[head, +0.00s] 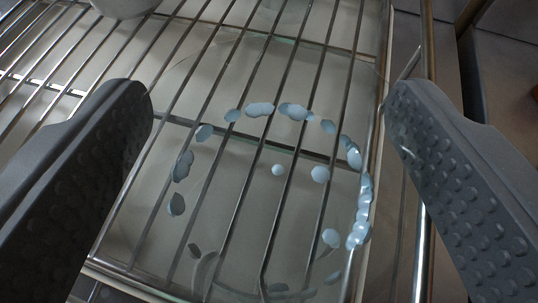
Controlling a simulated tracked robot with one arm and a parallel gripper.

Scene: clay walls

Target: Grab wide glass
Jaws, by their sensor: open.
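The wide glass (278,170) is clear and hard to see against the wire rack. Pale blue highlights form a rough ring on it, and a faint round outline shows around them. It appears to be on the rack in the middle of the head view, seen from above. My gripper (268,95) is open, with one grey, bumpy finger on each side of the glass. Neither finger visibly touches it, though the faint edges make the exact gap hard to tell. The lower part of the glass runs toward the bottom of the picture.
The metal wire rack (48,97) has long thin bars and a frame rail along its right side. A pale grey rounded object (125,6) is cut off at the top left. Grey block-like surfaces (505,50) lie beyond the rail at right.

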